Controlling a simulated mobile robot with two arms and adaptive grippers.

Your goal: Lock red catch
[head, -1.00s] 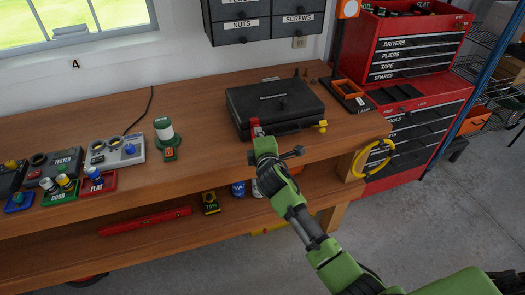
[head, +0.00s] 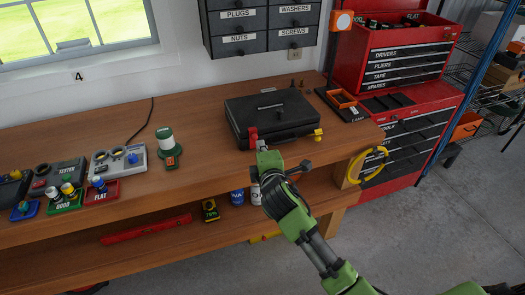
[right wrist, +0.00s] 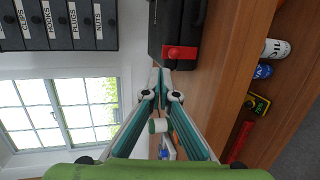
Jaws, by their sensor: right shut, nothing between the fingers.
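A closed black case (head: 240,104) lies on the wooden workbench. Its red catch (head: 253,138) is at the left of the front face and its yellow catch (head: 318,134) at the right. The red catch also shows in the right wrist view (right wrist: 180,53), flat along the dark case side (right wrist: 193,20); I cannot tell whether it is fastened. My right gripper (head: 262,146) is shut and empty, just in front of and below the red catch. Its fingertips (right wrist: 160,82) show close beside the catch in the right wrist view; contact is unclear. My left gripper is out of view.
A yellow ring (head: 368,163) hangs at the bench's right end. A red tool cabinet (head: 410,125) stands to the right. Cans are on the lower shelf.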

